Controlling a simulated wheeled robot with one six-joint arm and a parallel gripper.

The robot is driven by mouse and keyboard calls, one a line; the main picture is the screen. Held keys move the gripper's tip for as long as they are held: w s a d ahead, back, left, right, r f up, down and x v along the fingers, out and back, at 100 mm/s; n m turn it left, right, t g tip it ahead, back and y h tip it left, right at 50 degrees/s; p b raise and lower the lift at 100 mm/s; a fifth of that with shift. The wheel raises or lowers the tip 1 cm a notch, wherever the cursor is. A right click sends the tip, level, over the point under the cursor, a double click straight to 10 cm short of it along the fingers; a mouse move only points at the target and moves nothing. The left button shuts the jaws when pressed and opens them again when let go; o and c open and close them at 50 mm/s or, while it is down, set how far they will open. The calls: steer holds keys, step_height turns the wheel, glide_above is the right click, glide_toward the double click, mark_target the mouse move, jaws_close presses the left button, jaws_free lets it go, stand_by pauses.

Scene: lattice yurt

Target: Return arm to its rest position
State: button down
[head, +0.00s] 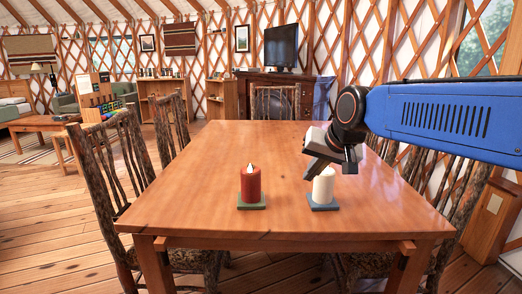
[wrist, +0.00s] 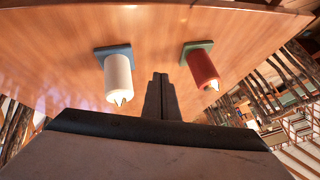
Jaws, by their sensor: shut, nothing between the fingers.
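A red candle (head: 251,184) stands upright on a green square base (head: 251,206) on the wooden table (head: 200,205), with a flame at its top. A white candle (head: 323,186) stands to its right on a blue-grey base (head: 323,206); my gripper hides its top in the head view. In the wrist view, the white candle (wrist: 118,76) and the red candle (wrist: 202,68) both show a flame. My gripper (head: 311,175) is above the table, in front of the white candle's top in the picture. Its fingers (wrist: 160,76) are together and empty, appearing between the candles in the wrist view.
Rustic wooden chairs stand around the table, one at the left (head: 100,175) and one at the far end (head: 273,102). A television (head: 281,46) sits on a dark cabinet at the back. The table top beyond the candles is clear, and floor (head: 50,225) is open at the left.

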steer(key=s+d+f+h, duration=0.1)
steer(key=s+d+f, duration=0.4)
steer(key=s, duration=0.3)
steer(key=s+d+f+n+g+h, duration=0.1)
steer(key=s+d+f, duration=0.4)
steer(key=s, duration=0.4)
steer(key=s+d+f+g+h, duration=0.1)
steer(key=s+d+f, duration=0.4)
steer(key=s+f, duration=0.2)
steer(key=shift+s+d+f, duration=0.35)
steer(key=shift+s, duration=0.65)
